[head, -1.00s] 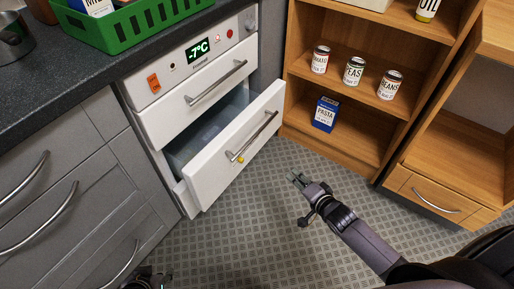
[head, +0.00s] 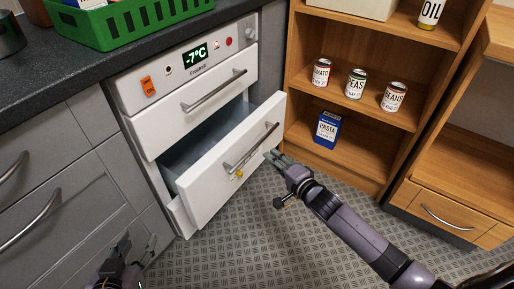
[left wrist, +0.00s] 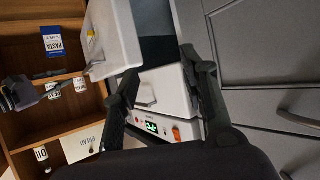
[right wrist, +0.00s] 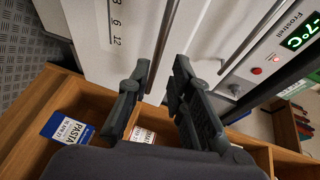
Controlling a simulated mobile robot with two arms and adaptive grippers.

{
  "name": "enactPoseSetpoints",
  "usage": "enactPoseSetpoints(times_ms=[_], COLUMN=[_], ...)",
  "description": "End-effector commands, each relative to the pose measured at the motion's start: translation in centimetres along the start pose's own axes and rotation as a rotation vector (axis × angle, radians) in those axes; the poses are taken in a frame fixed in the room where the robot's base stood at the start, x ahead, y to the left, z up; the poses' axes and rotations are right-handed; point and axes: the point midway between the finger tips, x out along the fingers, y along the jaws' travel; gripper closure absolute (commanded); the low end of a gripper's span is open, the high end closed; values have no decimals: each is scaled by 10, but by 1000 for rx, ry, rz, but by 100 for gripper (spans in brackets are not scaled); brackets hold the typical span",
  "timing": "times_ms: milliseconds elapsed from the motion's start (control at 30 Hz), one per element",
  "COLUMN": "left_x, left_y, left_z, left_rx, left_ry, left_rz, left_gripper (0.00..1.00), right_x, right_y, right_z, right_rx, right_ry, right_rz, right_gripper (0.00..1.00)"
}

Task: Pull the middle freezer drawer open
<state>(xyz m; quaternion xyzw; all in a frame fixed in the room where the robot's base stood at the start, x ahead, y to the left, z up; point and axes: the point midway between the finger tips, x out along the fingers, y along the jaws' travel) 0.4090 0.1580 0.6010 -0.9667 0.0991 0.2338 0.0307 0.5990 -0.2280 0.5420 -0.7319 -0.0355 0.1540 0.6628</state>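The white freezer (head: 160,97) has a top drawer (head: 200,105), shut, with a bar handle. Below it the middle drawer (head: 212,187) stands pulled out, its inside showing, with a bar handle (head: 250,148) and a small yellow mark on its front. Only a corner of the lowest drawer (head: 180,216) shows. My right gripper (head: 272,158) is at the open drawer's right front side, close to the handle; contact is unclear. Its fingers are apart in the right wrist view (right wrist: 160,66). My left gripper (head: 138,246) is low at the left, open and empty in the left wrist view (left wrist: 163,62).
Grey cabinets (head: 55,205) with bar handles stand left of the freezer, under a dark worktop with a green crate (head: 130,25). A wooden shelf (head: 350,120) at the right holds cans and a blue pasta box (head: 327,130). The patterned floor (head: 255,235) is clear.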

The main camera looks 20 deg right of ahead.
Motion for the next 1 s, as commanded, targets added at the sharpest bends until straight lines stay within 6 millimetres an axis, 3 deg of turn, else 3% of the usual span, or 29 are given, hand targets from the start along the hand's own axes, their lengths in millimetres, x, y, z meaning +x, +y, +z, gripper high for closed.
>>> enactPoseSetpoints(times_ms=[267, 600, 800, 1000], left_x=[3, -18, -33, -41], left_y=[7, 16, 18, 20], left_z=[-52, -111, -132, -142], left_rx=[-1, -6, -10, -13], left_ry=[280, 614, 758, 821], left_rz=[16, 37, 45, 49], left_gripper=[60, 60, 60, 60], right_x=[39, 79, 95, 101], right_y=[1, 1, 1, 1], right_z=[0, 0, 0, 0], right_rx=[-2, -1, 0, -1], right_ry=[1, 0, 0, 0], right_rz=[-1, 0, 1, 1], right_gripper=[80, 80, 80, 80])
